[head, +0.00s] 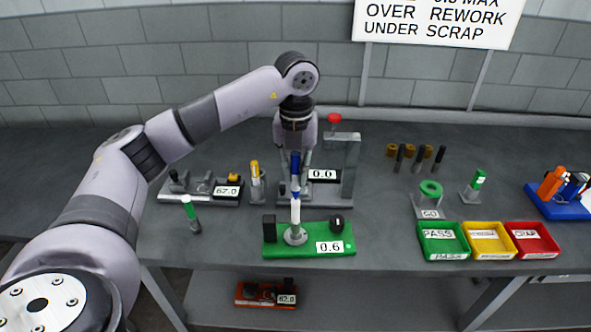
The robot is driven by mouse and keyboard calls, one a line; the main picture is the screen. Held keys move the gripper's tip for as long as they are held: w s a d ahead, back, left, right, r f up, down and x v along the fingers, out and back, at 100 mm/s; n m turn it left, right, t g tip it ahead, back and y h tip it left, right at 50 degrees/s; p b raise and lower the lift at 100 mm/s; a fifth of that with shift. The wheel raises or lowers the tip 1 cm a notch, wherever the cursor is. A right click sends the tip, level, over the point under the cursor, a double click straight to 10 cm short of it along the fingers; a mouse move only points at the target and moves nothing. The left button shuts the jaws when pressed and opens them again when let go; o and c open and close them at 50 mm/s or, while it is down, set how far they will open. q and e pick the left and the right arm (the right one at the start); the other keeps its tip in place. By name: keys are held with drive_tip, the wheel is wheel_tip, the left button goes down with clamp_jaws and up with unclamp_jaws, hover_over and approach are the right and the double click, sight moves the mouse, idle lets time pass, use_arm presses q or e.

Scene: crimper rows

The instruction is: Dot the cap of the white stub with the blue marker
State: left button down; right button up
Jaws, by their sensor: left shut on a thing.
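The blue marker (295,163) is upright in my left gripper (294,168), which is shut on it. The white stub (295,214) stands upright in a round grey seat on the green fixture (276,251), whose display reads 0.6. The marker's lower end is right over the stub's top, in line with it. I cannot tell whether they touch or whether the cap bears a dot. My right gripper is not in view.
A grey gauge stand (350,170) reading 0.0 is close behind the gripper. A grey fixture (213,190) reading 67.0 and a yellow-topped piece (257,182) are left. Green (443,255), yellow and red trays are right.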

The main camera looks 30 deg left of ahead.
sight(296, 154)
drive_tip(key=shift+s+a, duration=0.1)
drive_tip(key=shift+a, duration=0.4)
use_arm(q)
drive_tip(key=shift+f+b, duration=0.35)
drive_tip(key=shift+f, duration=0.1)
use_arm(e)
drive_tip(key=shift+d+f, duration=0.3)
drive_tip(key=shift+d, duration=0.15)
use_arm(q)
drive_tip(key=shift+r, duration=0.1)
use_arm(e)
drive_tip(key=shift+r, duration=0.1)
use_arm(q)
drive_tip(key=shift+r+p, duration=2.6)
drive_tip(key=shift+r, duration=0.9)
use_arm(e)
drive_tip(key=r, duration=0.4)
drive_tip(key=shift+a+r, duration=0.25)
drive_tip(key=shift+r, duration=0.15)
use_arm(q)
drive_tip(key=shift+f, duration=0.1)
